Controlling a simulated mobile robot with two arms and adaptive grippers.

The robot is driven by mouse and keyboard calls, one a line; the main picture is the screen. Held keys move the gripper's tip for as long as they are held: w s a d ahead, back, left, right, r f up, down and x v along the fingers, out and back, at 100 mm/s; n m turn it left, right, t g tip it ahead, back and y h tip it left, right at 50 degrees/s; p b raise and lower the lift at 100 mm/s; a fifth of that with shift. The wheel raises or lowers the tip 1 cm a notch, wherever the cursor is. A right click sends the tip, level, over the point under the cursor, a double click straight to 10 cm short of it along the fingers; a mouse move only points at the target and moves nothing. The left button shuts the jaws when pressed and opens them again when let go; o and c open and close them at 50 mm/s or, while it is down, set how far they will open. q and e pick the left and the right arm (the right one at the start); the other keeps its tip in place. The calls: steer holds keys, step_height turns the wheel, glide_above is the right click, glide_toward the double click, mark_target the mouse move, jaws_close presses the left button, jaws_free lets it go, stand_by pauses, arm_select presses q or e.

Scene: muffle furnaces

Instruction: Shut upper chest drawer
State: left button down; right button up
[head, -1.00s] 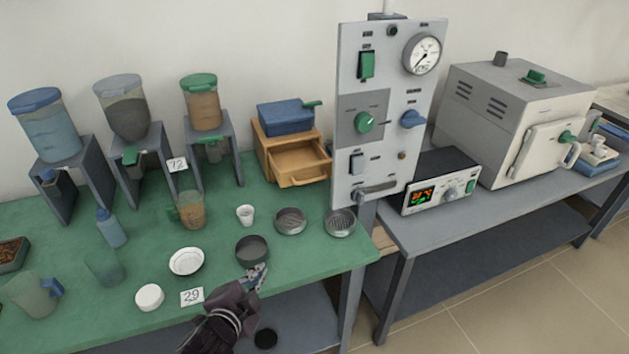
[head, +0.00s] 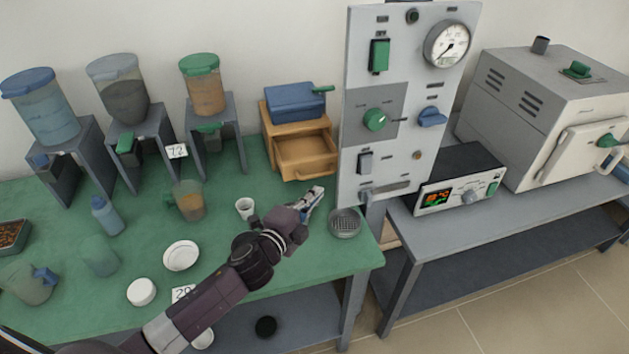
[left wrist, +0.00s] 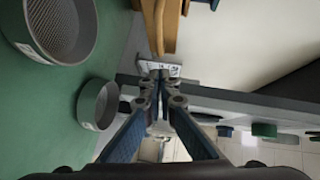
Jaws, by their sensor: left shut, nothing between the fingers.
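The wooden chest (head: 272,145) stands at the back of the green table, and its open drawer (head: 304,152) sticks out toward the front, looking empty. My left gripper (head: 317,193) is just in front of the drawer, between it and the sieves, apart from it. It is shut and empty. In the left wrist view the closed fingertips (left wrist: 160,72) point toward a wooden part (left wrist: 168,30) at the top edge. Only part of the wood shows there. My right gripper is not in view.
A blue box (head: 296,102) with a green handle sits on the chest. The grey instrument panel (head: 378,150) stands close to its right. A round sieve (head: 344,223) is right of my gripper.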

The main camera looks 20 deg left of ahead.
mark_target(321, 175)
arm_select(q)
steer(key=w, duration=0.1)
steer(key=w+a, duration=0.1)
steer(key=w, duration=0.1)
steer(key=w+f, duration=0.1)
steer(key=w, duration=0.1)
steer(key=shift+a+p, duration=0.4)
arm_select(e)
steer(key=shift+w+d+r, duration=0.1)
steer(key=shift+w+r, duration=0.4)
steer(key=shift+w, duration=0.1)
